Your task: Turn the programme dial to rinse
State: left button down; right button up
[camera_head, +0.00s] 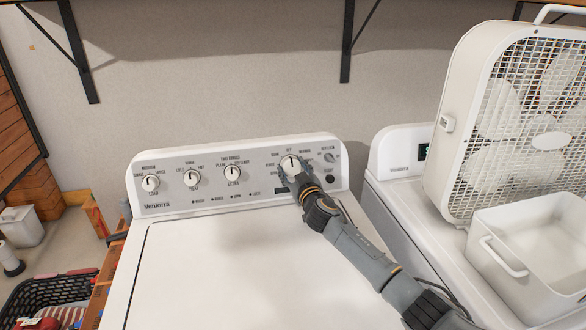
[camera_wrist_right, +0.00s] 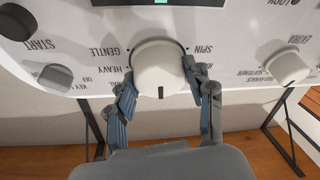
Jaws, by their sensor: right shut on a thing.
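The programme dial (camera_head: 289,162) is the large white knob at the right of the washer's control panel (camera_head: 262,181). In the right wrist view the dial (camera_wrist_right: 160,66) appears upside down, with a dark pointer line at its lower edge. In the head view the pointer looks to be near the top. My right gripper (camera_head: 288,170) is at the dial. In the right wrist view its fingers (camera_wrist_right: 160,84) are shut around the dial, one on each side. Spin, gentle and heavy labels are readable there; the rinse mark is not clear. My left gripper is not in view.
Three smaller knobs, including the load knob (camera_head: 150,183), sit left on the panel. A small knob (camera_head: 329,157) and the start button (camera_head: 330,179) are right of the dial. A box fan (camera_head: 458,110) and white bin (camera_head: 497,268) stand on the neighbouring machine. The washer lid (camera_head: 235,265) is clear.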

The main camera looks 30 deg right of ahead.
jog(key=shift+r+n+y+p, duration=0.15)
jog(key=shift+n+y+p, duration=0.15)
jog(key=shift+n+p, duration=0.4)
jog(key=n+g+y+p, duration=0.1)
jog(key=n+p, duration=0.3)
jog(key=n+g+y+p, duration=0.1)
jog(key=n+p, duration=0.2)
jog(key=n, duration=0.1)
jog(key=n+y+p, duration=0.1)
jog(key=n+p, duration=0.3)
jog(key=n, duration=0.1)
jog(key=shift+d+r+g+p, duration=0.15)
jog(key=shift+r+g+p, duration=0.05)
jog(key=shift+g+p, duration=0.2)
jog(key=shift+f+n+g+p, duration=0.2)
jog(key=shift+n+g+p, duration=0.1)
jog(key=shift+n+p, duration=0.85)
jog(key=shift+f, duration=0.1)
jog(key=o, duration=1.2)
jog(key=shift+c, duration=0.2)
